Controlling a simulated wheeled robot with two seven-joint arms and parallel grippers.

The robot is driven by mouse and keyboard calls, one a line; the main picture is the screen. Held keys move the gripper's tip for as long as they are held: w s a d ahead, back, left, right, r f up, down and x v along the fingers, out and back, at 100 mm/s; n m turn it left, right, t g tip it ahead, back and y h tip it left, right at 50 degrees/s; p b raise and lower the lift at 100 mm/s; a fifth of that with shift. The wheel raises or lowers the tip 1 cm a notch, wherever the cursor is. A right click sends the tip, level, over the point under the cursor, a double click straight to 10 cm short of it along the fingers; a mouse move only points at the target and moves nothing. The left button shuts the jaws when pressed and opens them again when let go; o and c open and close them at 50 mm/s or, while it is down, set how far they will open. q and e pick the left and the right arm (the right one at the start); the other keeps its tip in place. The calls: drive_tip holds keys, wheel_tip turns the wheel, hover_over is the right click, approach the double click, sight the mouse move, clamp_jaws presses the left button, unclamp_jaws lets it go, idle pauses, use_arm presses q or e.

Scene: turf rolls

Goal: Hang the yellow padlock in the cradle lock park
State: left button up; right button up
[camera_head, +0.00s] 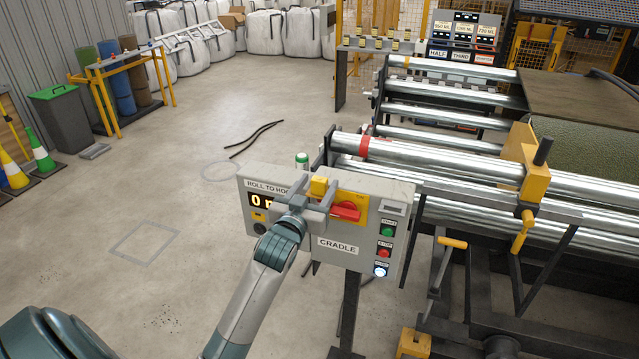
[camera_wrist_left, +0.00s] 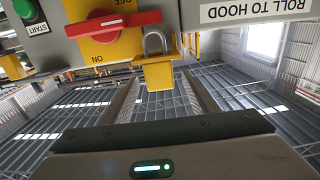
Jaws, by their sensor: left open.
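The yellow padlock (camera_head: 319,186) shows as a small yellow block at the top edge of the grey cradle box (camera_head: 345,261), left of the red switch (camera_head: 346,211). The left wrist view, turned over, shows the yellow padlock (camera_wrist_left: 158,75) with its silver shackle against the box. Whether it hangs on a holder there I cannot tell. My left gripper (camera_head: 314,202) is in front of the box with its fingers apart; in the left wrist view the gripper (camera_wrist_left: 165,86) has a finger on each side of the yellow body, with gaps. My right gripper is not in view.
Green, red and white-lit buttons (camera_head: 383,252) line the box's right side. Steel rollers (camera_head: 450,166) and their frame stand close to the right. Open concrete floor (camera_head: 190,215) lies to the left.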

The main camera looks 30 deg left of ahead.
use_arm(q)
drive_tip(key=shift+x, duration=1)
drive_tip(key=c, duration=1.2)
